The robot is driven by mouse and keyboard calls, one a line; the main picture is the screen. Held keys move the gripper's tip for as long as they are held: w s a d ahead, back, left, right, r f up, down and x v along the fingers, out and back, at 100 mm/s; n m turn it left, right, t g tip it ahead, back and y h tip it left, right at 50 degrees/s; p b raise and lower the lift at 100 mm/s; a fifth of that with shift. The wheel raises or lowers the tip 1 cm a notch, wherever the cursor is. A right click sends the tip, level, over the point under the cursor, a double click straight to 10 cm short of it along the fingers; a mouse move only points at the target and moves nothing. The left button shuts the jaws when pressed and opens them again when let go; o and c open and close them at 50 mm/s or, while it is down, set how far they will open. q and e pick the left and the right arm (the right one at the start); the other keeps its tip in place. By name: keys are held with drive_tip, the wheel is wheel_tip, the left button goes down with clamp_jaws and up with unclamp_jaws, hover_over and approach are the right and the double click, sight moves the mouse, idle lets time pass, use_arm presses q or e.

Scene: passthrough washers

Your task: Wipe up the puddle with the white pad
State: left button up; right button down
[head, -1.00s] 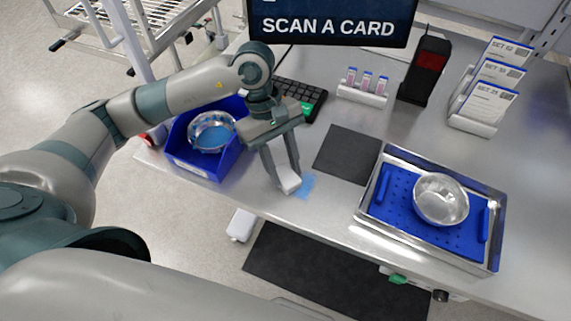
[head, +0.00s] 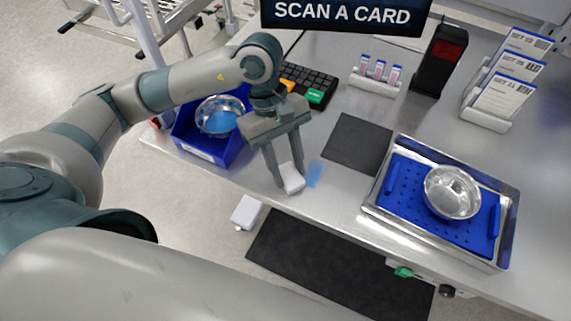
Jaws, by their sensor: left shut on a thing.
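The puddle (head: 314,174) is a small light-blue patch on the steel table, near its front edge. The white pad (head: 291,179) is held at the fingertips of my left gripper (head: 285,166), which is shut on it. The pad is just left of the puddle, at or close to the table surface; I cannot tell whether it touches. Part of the puddle may be hidden behind the pad. My right gripper is not in view.
A blue bin (head: 206,147) with a steel bowl (head: 218,117) stands left of the gripper. A dark mat (head: 357,143) lies to the right, then a steel tray (head: 437,246) with a blue insert and bowl. A keyboard (head: 310,84), vial rack (head: 376,84) and card holder (head: 486,117) stand behind.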

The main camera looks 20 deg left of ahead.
use_arm(q)
drive_tip(key=shift+d, duration=0.65)
